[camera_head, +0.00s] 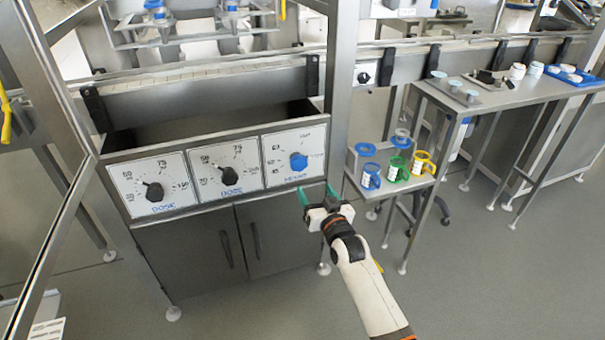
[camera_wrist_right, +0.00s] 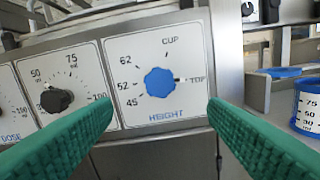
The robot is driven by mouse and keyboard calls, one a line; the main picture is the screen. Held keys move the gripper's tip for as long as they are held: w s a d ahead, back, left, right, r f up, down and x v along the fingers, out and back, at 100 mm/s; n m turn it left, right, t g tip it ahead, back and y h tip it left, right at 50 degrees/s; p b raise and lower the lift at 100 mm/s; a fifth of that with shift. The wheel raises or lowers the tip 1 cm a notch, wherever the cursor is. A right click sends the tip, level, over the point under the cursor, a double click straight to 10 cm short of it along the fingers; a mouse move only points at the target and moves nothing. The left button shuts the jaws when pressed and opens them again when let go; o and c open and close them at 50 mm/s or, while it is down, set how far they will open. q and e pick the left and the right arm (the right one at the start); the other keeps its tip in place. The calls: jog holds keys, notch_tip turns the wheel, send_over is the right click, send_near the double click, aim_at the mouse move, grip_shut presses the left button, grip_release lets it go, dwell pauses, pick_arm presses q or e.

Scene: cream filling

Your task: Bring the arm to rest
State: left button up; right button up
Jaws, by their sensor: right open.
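My right gripper (camera_head: 317,194) is open and empty, with green fingers, just in front of and below the blue HEIGHT knob (camera_head: 298,161). In the right wrist view the gripper's fingers (camera_wrist_right: 160,135) stand wide apart on either side of the knob (camera_wrist_right: 160,82), not touching it. The knob's white mark points to TOP. Two black DOSE knobs (camera_head: 154,192) (camera_head: 229,175) sit on the panels to its left. My left gripper is not in view.
A small steel shelf (camera_head: 416,186) with blue, green and yellow-handled cups stands to the right. Beyond it is a long steel table (camera_head: 508,97) with a blue tray (camera_head: 573,79). A steel frame post (camera_head: 341,90) rises close beside the HEIGHT panel. Grey floor in front is clear.

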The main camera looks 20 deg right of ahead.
jog(key=s+a+f+n+g, duration=0.3)
jog(key=s+f+g, duration=0.9)
jog(key=s+f, duration=1.75)
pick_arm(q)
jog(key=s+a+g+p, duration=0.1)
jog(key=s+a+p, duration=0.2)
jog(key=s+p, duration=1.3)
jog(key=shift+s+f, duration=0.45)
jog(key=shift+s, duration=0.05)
pick_arm(e)
jog(key=s+d+f+g, duration=0.1)
jog(key=s+f+g, duration=0.1)
jog(key=s, duration=1.1)
jog(key=s+d+f+n+g, duration=0.1)
jog(key=s+d+f+g, duration=0.1)
jog(key=s, duration=1.2)
jog(key=shift+s+d+f+g+h, duration=0.2)
jog(key=shift+d+f+g+h, duration=0.1)
jog(key=shift+f+g, duration=0.2)
